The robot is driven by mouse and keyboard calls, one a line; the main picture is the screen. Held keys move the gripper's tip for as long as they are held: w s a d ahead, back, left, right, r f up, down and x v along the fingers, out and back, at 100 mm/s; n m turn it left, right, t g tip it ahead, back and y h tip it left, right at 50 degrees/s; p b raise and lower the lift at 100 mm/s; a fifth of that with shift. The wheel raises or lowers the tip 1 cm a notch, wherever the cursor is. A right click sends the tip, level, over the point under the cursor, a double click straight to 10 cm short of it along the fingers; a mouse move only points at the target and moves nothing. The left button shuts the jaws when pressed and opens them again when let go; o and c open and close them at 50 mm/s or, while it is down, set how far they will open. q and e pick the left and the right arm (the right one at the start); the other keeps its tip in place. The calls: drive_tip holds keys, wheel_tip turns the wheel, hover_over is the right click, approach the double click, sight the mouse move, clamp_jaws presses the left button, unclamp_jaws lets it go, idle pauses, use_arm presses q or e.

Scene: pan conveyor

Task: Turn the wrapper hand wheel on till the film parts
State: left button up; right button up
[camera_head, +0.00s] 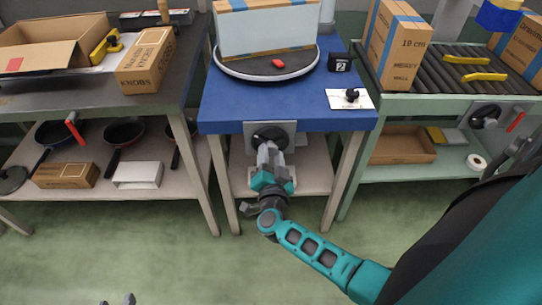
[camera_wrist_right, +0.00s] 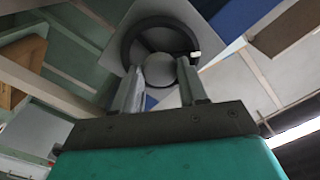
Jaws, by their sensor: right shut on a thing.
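The wrapper hand wheel (camera_head: 264,134) is a black wheel on a grey plate at the front edge of the blue table. In the right wrist view it is a dark ring (camera_wrist_right: 128,42) with a white mark. My right gripper (camera_head: 268,158) is at the wheel; its fingers (camera_wrist_right: 168,75) are shut on a round grey part within the ring. A pale-sided carton (camera_head: 265,35) with blue tape stands on the round turntable (camera_head: 235,72). I cannot make out the film clearly. Two tips of my left gripper (camera_head: 117,300) show apart at the bottom edge, empty.
A red item (camera_head: 278,63) lies on the turntable. A black "2" block (camera_head: 340,62) and a white plate with a black knob (camera_head: 350,98) are on the blue table (camera_head: 225,115). A roller conveyor (camera_head: 455,95) with cartons is at right, a bench (camera_head: 60,100) at left. The front floor is clear.

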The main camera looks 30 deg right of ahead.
drive_tip(key=shift+m, duration=1.1)
drive_tip(key=o, duration=1)
drive_tip(key=shift+o, duration=0.2)
drive_tip(key=shift+s, duration=0.1)
